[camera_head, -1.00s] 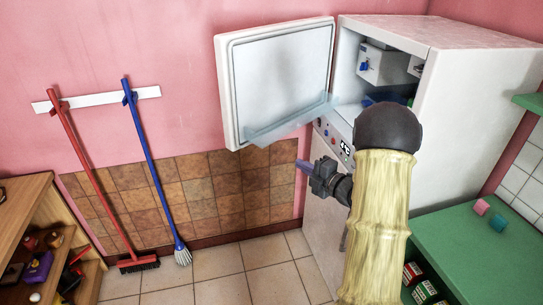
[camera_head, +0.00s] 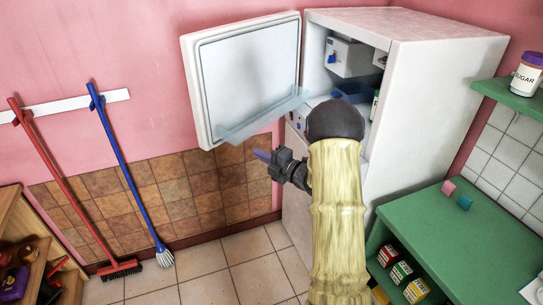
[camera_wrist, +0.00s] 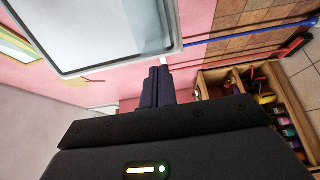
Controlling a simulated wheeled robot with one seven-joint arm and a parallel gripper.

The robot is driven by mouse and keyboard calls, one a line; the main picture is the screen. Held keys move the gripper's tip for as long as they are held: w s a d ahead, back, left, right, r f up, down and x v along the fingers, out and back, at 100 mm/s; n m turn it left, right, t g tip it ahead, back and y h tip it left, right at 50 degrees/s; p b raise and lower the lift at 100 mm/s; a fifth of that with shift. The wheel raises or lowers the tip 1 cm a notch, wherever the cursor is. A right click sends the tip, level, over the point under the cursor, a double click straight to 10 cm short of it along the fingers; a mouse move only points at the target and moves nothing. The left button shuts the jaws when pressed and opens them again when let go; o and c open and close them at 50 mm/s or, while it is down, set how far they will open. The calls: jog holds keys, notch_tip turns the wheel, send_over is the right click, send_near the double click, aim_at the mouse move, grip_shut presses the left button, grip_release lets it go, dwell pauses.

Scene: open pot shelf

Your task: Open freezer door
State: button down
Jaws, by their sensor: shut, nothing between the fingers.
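The white freezer door (camera_head: 245,65) is the upper door of a tall white fridge-freezer (camera_head: 430,90). It stands wide open, swung out to the left, with its inner panel and a clear shelf (camera_head: 262,118) facing the room. The compartment (camera_head: 345,62) behind it is open to view. My gripper (camera_head: 262,156) is below the door's lower edge, apart from it in the head view, with its fingers pointing left. In the wrist view the fingers (camera_wrist: 158,85) are together and empty, and the door's inner panel (camera_wrist: 105,25) fills the upper left.
A green shelf unit (camera_head: 450,235) with small boxes and two cubes stands at the right. A red broom (camera_head: 70,190) and a blue mop (camera_head: 130,175) hang on the left wall. A wooden shelf (camera_head: 30,250) is at the lower left. Tiled floor lies clear between.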

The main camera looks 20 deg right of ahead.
aim_at(238, 143)
jog(key=p+x, duration=0.2)
jog(key=x, duration=0.4)
jog(key=shift+w+a+r+p, duration=0.1)
jog(key=shift+w+r+p, duration=0.05)
jog(key=shift+w+p, duration=0.25)
jog(key=shift+w+a, duration=0.1)
jog(key=shift+w, duration=0.15)
jog(key=shift+w+f, duration=0.1)
jog(key=shift+f, duration=0.1)
